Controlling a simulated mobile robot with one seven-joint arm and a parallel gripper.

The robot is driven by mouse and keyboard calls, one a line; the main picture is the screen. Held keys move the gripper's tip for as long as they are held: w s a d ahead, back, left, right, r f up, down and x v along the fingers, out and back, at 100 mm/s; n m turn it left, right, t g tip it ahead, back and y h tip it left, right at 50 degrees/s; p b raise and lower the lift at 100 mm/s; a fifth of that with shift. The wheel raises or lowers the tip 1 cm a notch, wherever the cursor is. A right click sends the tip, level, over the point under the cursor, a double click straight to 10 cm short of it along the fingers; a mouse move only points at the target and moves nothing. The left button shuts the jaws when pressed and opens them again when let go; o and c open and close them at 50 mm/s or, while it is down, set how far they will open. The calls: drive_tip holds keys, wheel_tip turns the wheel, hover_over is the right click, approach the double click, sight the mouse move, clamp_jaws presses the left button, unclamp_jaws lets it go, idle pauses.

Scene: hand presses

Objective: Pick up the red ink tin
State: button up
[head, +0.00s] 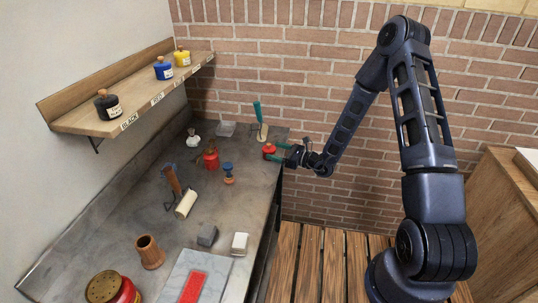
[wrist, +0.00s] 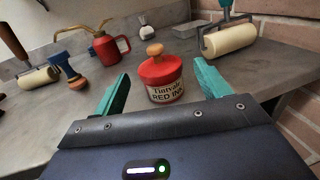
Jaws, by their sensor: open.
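The red ink tin (wrist: 163,81) stands upright on the grey bench, with a wooden knob on its lid and a label reading "RED INK". In the head view the tin (head: 268,150) is near the bench's far right edge. My gripper (wrist: 158,82) is open, with its teal fingers on either side of the tin in the wrist view. The finger tips reach about as far as the tin, and gaps show between it and both fingers. In the head view my gripper (head: 279,154) is at the tin from the right, just over the bench edge.
The shelf (head: 85,119) holds black, blue and yellow ink containers. The middle of the bench has clear patches.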

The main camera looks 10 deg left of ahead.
sight(272, 148)
drive_tip(key=shift+x, duration=1.2)
drive_tip(key=c, duration=1.2)
drive_tip(key=shift+r, duration=0.15)
wheel_tip(272, 148, up, 20)
drive_tip(key=shift+f, duration=0.1)
